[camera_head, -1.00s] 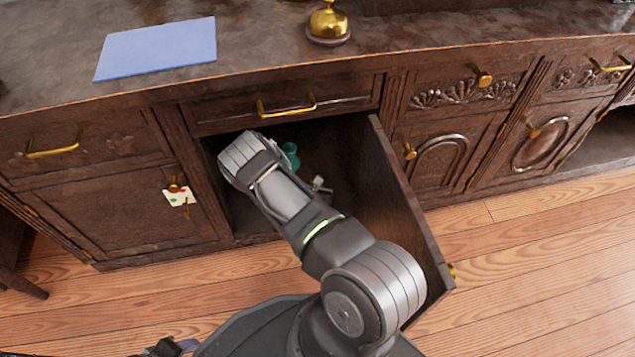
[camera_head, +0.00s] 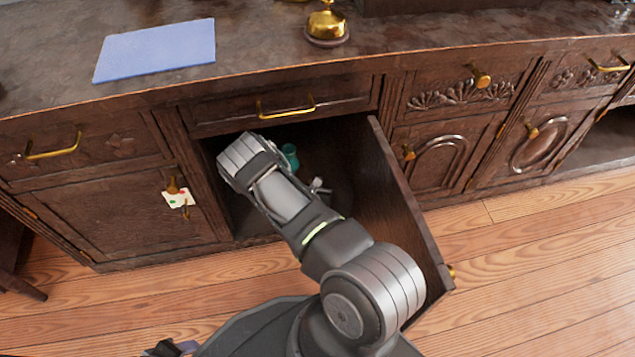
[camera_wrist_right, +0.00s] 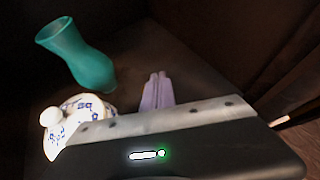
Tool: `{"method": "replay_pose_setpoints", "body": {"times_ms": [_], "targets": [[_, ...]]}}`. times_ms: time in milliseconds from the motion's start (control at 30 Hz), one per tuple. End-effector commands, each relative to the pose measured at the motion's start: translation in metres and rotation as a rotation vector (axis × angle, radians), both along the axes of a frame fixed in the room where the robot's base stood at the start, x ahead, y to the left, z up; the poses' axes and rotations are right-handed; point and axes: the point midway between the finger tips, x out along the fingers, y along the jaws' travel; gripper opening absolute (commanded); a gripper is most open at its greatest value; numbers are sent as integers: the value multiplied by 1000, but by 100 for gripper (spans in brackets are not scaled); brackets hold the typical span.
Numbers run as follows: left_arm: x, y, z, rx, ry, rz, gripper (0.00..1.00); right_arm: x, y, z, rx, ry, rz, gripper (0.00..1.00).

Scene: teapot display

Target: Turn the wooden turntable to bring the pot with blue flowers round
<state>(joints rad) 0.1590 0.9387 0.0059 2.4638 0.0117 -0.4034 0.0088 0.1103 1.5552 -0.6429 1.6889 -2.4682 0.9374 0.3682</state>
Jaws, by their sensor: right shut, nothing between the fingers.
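A white pot with blue flowers (camera_wrist_right: 92,107) and a round knob shows at the left in the right wrist view, partly hidden behind my gripper's body. My right gripper (camera_wrist_right: 157,80) has its lavender fingers together and empty, to the right of the pot and apart from it. In the head view my right arm reaches into the open cabinet and hides the pot. I cannot make out the wooden turntable against the dark interior. Part of my left gripper (camera_head: 172,348) shows at the bottom edge; its jaw opening is unclear.
A teal vase (camera_wrist_right: 75,55) stands behind the pot; it also shows inside the cabinet (camera_head: 290,157). The open cabinet door (camera_head: 405,205) stands out to the right of my arm. A gold bell (camera_head: 327,24) and a blue mat (camera_head: 155,50) are on the countertop.

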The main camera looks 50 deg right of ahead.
Motion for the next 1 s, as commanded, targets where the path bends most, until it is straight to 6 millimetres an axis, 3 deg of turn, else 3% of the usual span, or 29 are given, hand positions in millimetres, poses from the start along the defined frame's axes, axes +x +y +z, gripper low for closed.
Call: {"method": "replay_pose_setpoints", "body": {"times_ms": [467, 800, 1000], "targets": [[-1, 0, 5, 0, 2, -1, 47, -3, 5, 5, 0, 0, 1, 0], [-5, 1, 33, -2, 13, -7, 47, -27, 43, 33, 1, 2, 2, 0], [-6, 1, 38, -3, 17, -8, 47, -36, 56, 39, 0, 1, 1, 0]]}}
